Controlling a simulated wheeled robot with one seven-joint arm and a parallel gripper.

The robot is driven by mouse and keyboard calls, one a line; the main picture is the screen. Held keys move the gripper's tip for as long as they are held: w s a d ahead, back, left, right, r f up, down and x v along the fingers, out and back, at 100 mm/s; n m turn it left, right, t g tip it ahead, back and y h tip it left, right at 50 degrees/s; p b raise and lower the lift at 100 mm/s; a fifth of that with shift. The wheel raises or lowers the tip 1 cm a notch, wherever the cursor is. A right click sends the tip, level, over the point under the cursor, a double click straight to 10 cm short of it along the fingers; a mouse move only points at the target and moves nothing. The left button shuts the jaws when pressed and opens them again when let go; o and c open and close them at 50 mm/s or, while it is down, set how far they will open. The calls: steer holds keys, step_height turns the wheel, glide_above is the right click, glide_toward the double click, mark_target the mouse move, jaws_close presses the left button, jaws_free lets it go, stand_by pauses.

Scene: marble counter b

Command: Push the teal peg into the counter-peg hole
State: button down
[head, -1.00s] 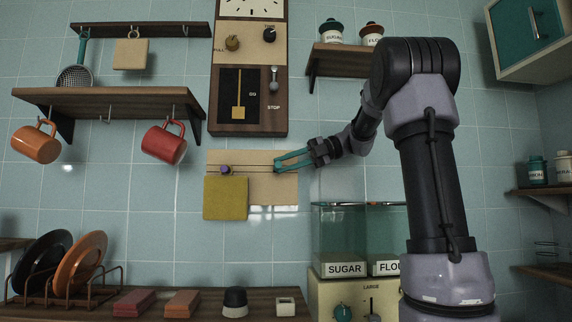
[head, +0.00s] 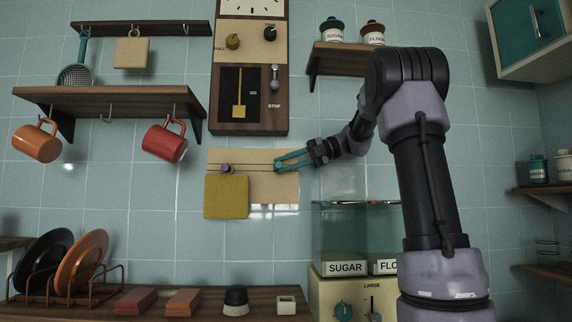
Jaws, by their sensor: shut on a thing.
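A tan board (head: 259,156) is fixed to the tiled wall, with thin dark horizontal lines across it. A small purple peg (head: 227,169) sits at the left part of these lines. My gripper (head: 278,166) reaches in from the right, with its teal fingers slanting to the board's right part. The fingertips close on something small at the board, on the line of the purple peg. I take it for the teal peg, but it blends with the teal fingers. I cannot make out the counter-peg hole.
A mustard cloth (head: 226,197) hangs over the board's lower left. A wooden clock panel (head: 249,110) is just above the board. Glass sugar and flour bins (head: 340,230) stand below my forearm. A shelf with mugs (head: 100,100) is at the left.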

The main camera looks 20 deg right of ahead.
steer(key=shift+w, duration=0.35)
steer(key=c, duration=0.7)
jaws_free()
steer(key=shift+o, duration=0.2)
steer(key=shift+d, duration=0.1)
steer(key=v, duration=0.7)
steer(key=shift+d, duration=0.2)
steer(key=shift+s, duration=0.1)
